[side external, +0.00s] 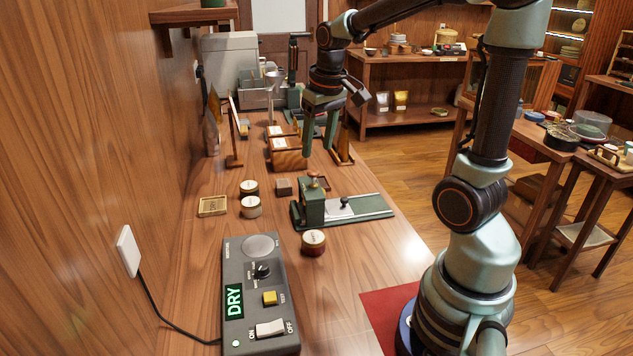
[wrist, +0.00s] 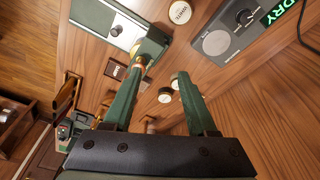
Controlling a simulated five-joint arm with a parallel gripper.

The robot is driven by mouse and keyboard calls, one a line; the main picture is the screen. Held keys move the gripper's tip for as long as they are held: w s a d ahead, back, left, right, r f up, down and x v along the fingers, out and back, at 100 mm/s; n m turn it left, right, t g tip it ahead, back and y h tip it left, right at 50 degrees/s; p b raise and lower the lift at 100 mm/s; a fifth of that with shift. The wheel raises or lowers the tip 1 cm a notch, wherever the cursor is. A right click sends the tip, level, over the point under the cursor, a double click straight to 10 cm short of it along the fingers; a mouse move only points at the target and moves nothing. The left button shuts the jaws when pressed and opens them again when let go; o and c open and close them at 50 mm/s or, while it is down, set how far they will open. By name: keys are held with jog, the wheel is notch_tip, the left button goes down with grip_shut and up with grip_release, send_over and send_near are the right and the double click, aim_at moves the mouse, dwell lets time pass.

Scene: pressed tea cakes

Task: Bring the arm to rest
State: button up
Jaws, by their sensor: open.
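My gripper (side external: 317,150) hangs fingers-down above the wooden counter (side external: 205,290), with its two green fingers apart. In the side view it is in front of the wooden boxes (side external: 290,160) and hides part of what is behind. In the wrist view the gripper (wrist: 162,68) is also open, with nothing between the fingertips. My arm reaches over from the right in the side view, bent at the elbow and raised above the counter.
A green press (side external: 312,205), round tins (side external: 313,243) and a small wooden tray (side external: 212,206) stand on the counter. A grey meter (side external: 262,320) reading DRY lies at the front. The wall is at left; side tables with wares are at right.

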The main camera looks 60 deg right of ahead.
jog(key=s+a+r+n+t, duration=0.1)
jog(key=s+a, duration=0.2)
jog(key=a, duration=0.4)
jog(key=s+a+r+n+t, duration=0.1)
jog(key=s+a+n+t, duration=0.1)
jog(key=a, duration=0.4)
jog(key=shift+s+a+r+n+y, duration=0.3)
jog(key=shift+s+a+y, duration=0.1)
jog(key=shift+s, duration=0.2)
